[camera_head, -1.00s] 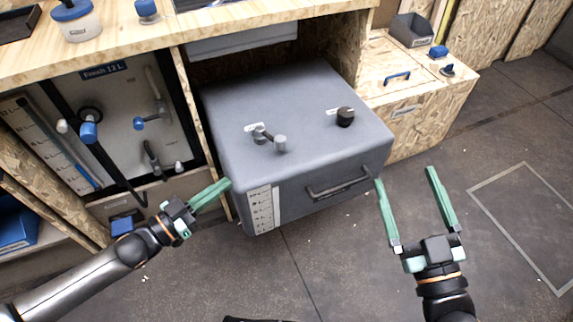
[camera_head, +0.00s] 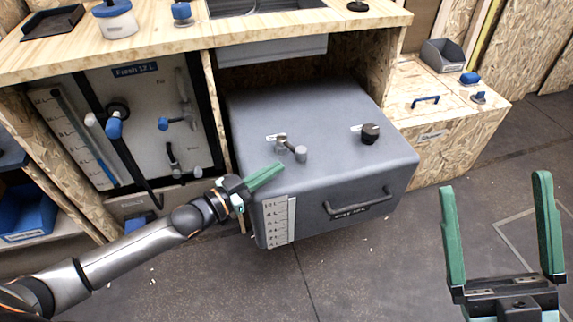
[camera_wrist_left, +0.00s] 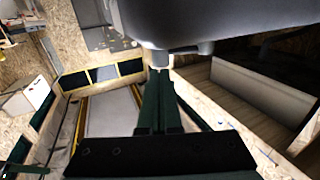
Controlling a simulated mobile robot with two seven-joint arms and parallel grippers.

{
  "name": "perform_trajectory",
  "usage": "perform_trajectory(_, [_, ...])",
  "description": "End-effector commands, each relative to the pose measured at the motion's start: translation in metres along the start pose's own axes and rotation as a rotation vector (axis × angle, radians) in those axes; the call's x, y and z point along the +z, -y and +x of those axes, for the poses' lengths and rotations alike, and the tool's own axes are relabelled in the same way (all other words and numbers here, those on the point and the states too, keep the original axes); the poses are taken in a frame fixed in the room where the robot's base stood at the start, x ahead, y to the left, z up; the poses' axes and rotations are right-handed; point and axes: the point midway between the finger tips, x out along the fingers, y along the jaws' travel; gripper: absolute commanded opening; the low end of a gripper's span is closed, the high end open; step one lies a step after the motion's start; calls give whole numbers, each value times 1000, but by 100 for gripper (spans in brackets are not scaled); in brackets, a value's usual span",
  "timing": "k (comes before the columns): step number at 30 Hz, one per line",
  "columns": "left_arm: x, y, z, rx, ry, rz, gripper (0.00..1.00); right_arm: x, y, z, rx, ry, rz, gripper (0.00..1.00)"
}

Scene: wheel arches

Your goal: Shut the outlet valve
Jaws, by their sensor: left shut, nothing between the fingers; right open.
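The grey tank (camera_head: 310,120) sits low under the worktop. On its top are a small grey lever valve (camera_head: 290,148) and a black knob (camera_head: 370,133), each beside a small unreadable label. I cannot tell which fitting is the outlet valve. My left gripper (camera_head: 268,175) is shut and empty at the tank's front left corner, below the lever valve in the picture. In the left wrist view, its green fingers (camera_wrist_left: 158,80) point towards a small pale fitting (camera_wrist_left: 163,60) under a dark grey body; contact is unclear. My right gripper (camera_head: 494,184) is open and empty, right of the tank.
The fresh-water panel (camera_head: 140,140), left of the tank, carries blue-handled fittings and a black hose. The tank front has a handle (camera_head: 357,204) and a level scale (camera_head: 280,221). A wooden box (camera_head: 440,110) stands to the right. The floor (camera_head: 370,270) in front is clear.

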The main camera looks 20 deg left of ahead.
Motion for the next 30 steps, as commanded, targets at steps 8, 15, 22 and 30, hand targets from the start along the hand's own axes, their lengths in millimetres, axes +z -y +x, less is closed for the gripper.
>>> perform_trajectory(8, [1,0,36,1,-2,1,0,8,5,-9,-1,3,20,94])
perform_trajectory(15, [0,0,43,0,1,0,0,10,6,-9,0,5,25,94])
perform_trajectory(22, [0,0,43,0,1,0,0,10,6,-9,0,5,25,94])
perform_trajectory(30, [-2,1,45,-14,-4,0,0,9,5,-7,-1,12,26,94])
